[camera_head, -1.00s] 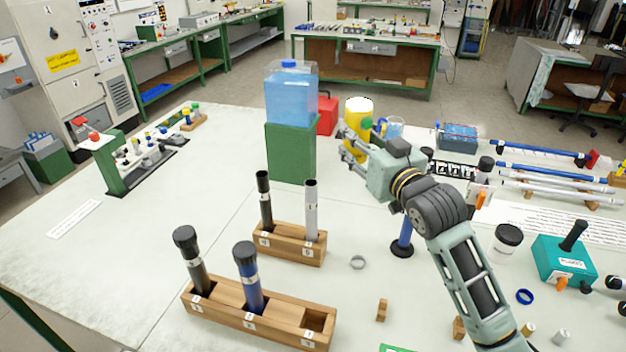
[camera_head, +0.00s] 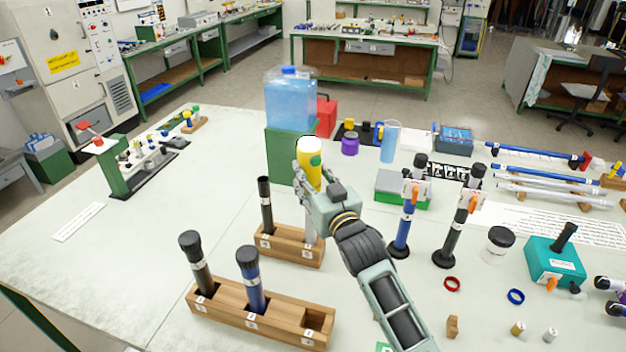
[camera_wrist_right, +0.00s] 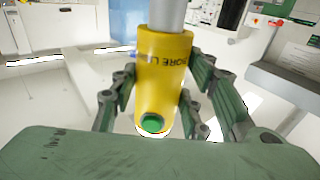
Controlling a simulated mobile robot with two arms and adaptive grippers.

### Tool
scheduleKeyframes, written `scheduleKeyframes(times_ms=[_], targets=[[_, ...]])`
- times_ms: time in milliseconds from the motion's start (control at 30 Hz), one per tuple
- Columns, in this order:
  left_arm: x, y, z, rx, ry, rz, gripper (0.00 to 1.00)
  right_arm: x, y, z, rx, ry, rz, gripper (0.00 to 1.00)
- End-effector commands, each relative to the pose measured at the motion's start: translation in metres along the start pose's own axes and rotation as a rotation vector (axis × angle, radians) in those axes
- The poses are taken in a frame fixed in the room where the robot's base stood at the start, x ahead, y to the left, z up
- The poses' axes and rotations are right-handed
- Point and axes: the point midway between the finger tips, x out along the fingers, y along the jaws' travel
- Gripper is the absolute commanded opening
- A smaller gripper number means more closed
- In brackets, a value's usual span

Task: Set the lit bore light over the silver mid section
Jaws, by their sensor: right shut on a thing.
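The yellow bore light (camera_head: 309,167) has a bright white top and a green button, and it stands upright in my right gripper (camera_head: 308,178). The gripper is shut on it. The silver mid section (camera_head: 310,234) stands in the small wooden rack (camera_head: 278,247), mostly hidden behind my gripper. The light is right above it in the head view. In the right wrist view the silver tube (camera_wrist_right: 168,14) lines up with the end of the yellow light (camera_wrist_right: 160,78). I cannot tell whether the light rests on it or is just clear. My left gripper is out of view.
A dark tube (camera_head: 265,203) stands beside the silver one. A longer rack (camera_head: 281,322) with a black and a blue rod is in front. The green stand (camera_head: 283,154) with a blue water container is close behind. Stands with rods are to the right.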

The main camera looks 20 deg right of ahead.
Motion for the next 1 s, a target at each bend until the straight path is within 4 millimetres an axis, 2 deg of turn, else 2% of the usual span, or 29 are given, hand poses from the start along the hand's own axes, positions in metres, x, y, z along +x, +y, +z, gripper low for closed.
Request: scheduleKeyframes(times_ms=[33, 100, 133, 300, 600, 733, 867, 1000], targets=[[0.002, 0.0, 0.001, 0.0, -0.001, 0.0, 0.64, -0.002, 0.0, 0.024, 0.004, -0.05, 0.002, 0.0], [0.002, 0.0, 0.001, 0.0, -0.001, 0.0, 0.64, -0.002, 0.0, 0.024, 0.005, -0.05, 0.002, 0.0], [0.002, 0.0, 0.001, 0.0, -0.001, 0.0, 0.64, -0.002, 0.0, 0.026, 0.006, -0.053, 0.002, 0.45], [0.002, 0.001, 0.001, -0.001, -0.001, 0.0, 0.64, -0.002, 0.0, 0.022, 0.005, -0.045, 0.002, 0.6], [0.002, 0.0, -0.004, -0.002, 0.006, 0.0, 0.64, -0.002, 0.0, 0.018, 0.004, -0.038, 0.002, 0.61], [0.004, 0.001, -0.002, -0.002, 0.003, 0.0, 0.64, -0.009, 0.0, 0.018, 0.004, -0.036, 0.002, 0.61], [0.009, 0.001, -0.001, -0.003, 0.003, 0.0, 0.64, -0.029, 0.0, 0.019, 0.004, -0.036, 0.002, 0.61], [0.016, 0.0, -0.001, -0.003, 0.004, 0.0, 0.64, -0.059, 0.0, 0.018, 0.004, -0.036, 0.001, 0.61]])
